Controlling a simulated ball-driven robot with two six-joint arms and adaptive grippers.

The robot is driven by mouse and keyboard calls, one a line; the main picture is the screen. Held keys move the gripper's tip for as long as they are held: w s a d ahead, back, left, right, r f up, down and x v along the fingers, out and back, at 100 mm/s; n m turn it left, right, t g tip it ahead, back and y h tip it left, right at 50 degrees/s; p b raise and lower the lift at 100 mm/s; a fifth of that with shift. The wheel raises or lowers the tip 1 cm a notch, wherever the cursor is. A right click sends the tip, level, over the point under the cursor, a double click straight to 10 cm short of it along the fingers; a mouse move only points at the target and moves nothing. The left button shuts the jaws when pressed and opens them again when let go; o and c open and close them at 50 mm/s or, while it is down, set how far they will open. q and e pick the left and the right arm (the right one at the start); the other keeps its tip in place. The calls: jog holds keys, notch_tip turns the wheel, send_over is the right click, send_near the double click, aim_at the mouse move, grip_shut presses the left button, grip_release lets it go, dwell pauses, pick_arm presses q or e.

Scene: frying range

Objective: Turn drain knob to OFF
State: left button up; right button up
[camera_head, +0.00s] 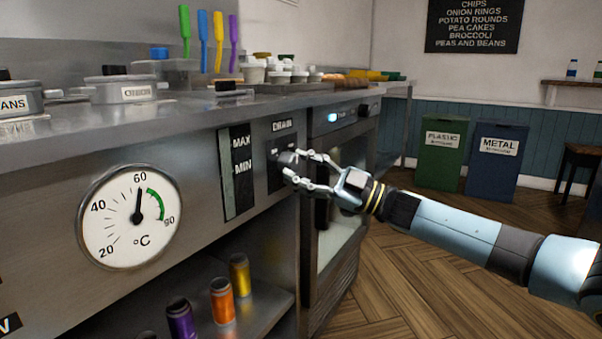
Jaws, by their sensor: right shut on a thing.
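The drain knob (287,159) is a small dark knob on a black panel labelled DRAIN (283,126), on the steel front of the range. My right gripper (291,168) reaches in from the right and is shut on the knob. Its fingers cover part of the knob and of the panel's markings, so I cannot tell which setting the knob points at. My left gripper is not in view.
A MAX/MIN level gauge (236,171) and a round temperature dial (130,216) are left of the knob. An under-counter unit (338,200) stands right of it. Green (441,153) and blue bins (494,161) stand behind my right arm.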

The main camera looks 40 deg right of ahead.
jog(key=n, duration=0.1)
jog(key=n+g, duration=0.1)
jog(key=n, duration=0.1)
jog(key=shift+d+n+g+y, duration=0.1)
jog(key=shift+n+g+y, duration=0.2)
jog(key=n+g, duration=0.1)
jog(key=n, duration=0.2)
jog(key=shift+r, duration=0.2)
jog(key=shift+n+g, duration=0.4)
jog(key=shift+n, duration=0.5)
jog(key=shift+r+n+g, duration=0.1)
jog(key=shift+n+g, duration=0.2)
jog(key=shift+n, duration=0.4)
jog(key=shift+n+h+p, duration=0.35)
jog(key=shift+n+h, duration=0.05)
jog(key=shift+n, duration=0.4)
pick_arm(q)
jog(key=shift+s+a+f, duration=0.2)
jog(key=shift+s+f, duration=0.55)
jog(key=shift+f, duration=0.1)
pick_arm(e)
jog(key=shift+g, duration=0.3)
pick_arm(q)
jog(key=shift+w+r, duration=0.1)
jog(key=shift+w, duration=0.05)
pick_arm(e)
jog(key=o, duration=1.2)
jog(key=shift+c, duration=0.2)
